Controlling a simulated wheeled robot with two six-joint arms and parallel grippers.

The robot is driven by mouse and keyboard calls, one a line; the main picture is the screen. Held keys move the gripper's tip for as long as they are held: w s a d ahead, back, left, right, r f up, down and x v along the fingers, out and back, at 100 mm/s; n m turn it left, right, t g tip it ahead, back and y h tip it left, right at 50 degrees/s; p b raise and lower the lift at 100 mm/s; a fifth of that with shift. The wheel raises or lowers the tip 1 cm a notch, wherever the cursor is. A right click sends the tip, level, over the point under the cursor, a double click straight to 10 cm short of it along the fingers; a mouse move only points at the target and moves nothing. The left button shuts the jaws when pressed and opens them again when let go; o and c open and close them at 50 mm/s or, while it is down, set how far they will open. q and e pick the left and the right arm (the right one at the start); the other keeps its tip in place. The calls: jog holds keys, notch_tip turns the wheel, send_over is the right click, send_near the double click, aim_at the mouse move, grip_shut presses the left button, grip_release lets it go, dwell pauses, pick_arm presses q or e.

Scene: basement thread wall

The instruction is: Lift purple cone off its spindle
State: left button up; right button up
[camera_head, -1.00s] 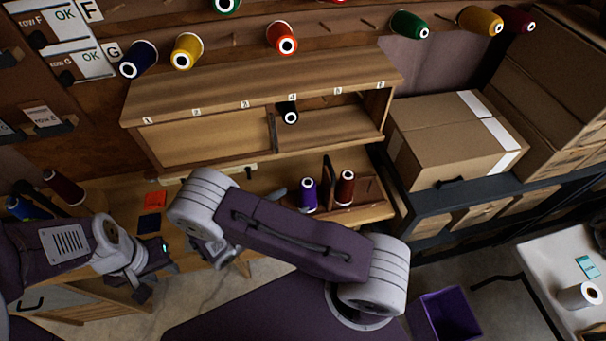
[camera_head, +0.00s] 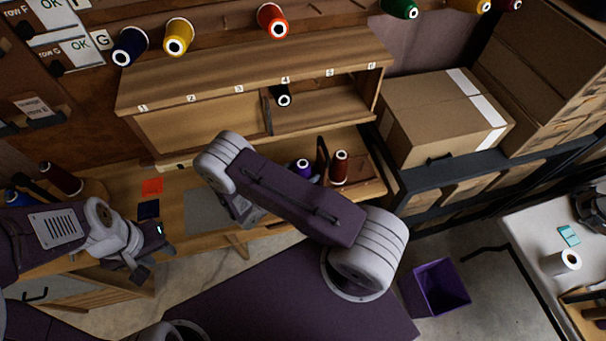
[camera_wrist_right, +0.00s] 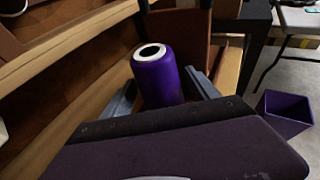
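The purple cone (camera_head: 303,167) stands upright beside a dark red cone (camera_head: 340,166) at the right of the wooden bench; my right arm partly covers it. In the right wrist view the purple cone (camera_wrist_right: 158,78) has a white-rimmed top. My right gripper (camera_wrist_right: 162,95) is open, with one grey finger on each side of the cone and small gaps showing. The cone's base and spindle are hidden.
A numbered wooden shelf (camera_head: 205,95) stands behind, with a dark cone (camera_head: 283,95) in its opening. A dark upright divider (camera_head: 322,158) is close to the purple cone. Cardboard boxes (camera_head: 435,110) are to the right. A purple bin (camera_head: 440,285) stands on the floor.

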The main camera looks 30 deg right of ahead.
jog(key=shift+s+a, duration=0.1)
jog(key=shift+a, duration=0.05)
jog(key=c, duration=1)
grip_shut()
notch_tip(320, 180, up, 18)
